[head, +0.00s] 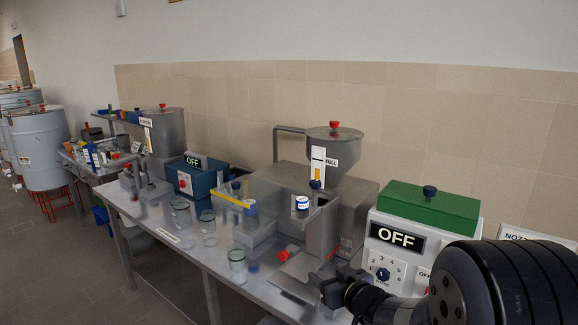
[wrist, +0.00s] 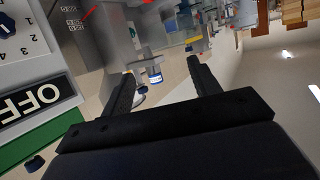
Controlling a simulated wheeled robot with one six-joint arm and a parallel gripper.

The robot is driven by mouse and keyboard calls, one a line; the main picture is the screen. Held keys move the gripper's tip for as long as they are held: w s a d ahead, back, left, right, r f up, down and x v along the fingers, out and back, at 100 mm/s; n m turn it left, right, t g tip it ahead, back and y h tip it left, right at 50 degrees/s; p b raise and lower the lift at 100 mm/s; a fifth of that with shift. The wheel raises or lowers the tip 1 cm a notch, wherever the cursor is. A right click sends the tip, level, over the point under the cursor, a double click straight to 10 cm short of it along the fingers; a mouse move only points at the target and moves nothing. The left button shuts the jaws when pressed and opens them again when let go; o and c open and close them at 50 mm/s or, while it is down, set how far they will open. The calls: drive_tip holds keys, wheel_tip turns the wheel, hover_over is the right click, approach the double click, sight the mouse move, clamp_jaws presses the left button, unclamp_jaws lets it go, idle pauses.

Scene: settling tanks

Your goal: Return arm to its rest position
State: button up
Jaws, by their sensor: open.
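My gripper (head: 326,285) is at the lower right in the head view, above the front part of the metal bench (head: 215,250). My dark arm fills the lower right corner there. In the wrist view my gripper (wrist: 160,78) shows two black fingers spread apart, with nothing held between them. The wrist picture is tilted almost upside down. Beyond the fingers is a jar with a blue band (wrist: 154,76), apart from them.
A white machine with a green lid (head: 425,210) reading OFF stands close to my arm. A hopper machine (head: 334,146), a blue box (head: 190,178) and glass beakers (head: 237,262) stand on the bench. Large tanks (head: 38,150) are at far left. The floor in front is clear.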

drive_tip(key=shift+m+h, duration=0.3)
drive_tip(key=shift+h, duration=0.1)
drive_tip(key=f, duration=0.2)
drive_tip(key=f+b, duration=0.1)
drive_tip(key=f, duration=0.2)
drive_tip(key=shift+s+f, duration=0.25)
drive_tip(key=shift+f, duration=0.1)
